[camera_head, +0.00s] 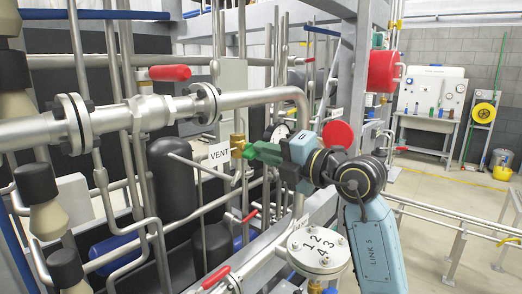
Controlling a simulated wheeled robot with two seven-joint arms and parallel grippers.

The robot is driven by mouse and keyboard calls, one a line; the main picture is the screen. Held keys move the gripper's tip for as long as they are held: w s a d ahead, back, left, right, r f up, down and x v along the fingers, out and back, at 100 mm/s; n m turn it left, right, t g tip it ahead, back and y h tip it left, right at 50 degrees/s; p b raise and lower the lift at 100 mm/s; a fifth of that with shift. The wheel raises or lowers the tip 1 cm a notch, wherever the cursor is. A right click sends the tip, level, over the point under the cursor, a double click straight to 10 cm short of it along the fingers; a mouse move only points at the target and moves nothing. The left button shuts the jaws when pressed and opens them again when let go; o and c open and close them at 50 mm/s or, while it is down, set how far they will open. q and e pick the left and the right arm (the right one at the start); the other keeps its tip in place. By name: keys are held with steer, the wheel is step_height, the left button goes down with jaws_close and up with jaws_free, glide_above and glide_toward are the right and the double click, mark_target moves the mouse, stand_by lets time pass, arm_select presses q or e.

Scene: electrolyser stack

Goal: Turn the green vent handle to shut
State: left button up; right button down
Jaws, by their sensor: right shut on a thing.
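The green vent handle (263,152) sticks out to the right from a brass valve (238,146) in the middle of the view. A white label reading VENT (219,153) is just left of the valve. My right gripper (280,152) reaches in from the right and is shut on the handle's outer end. The gripper hides part of that end. My left gripper is not in view.
A steel pipe with a red-handled valve (170,73) runs above the vent. A gauge (279,134) is close behind my gripper. Open floor is at the right.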

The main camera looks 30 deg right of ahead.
steer(key=shift+r+m+p, duration=0.1)
steer(key=shift+m+p, duration=1.6)
steer(key=shift+p, duration=0.3)
steer(key=c, duration=1.3)
jaws_free()
steer(key=shift+s, duration=0.1)
steer(key=p+v, duration=0.1)
steer(key=v, duration=0.6)
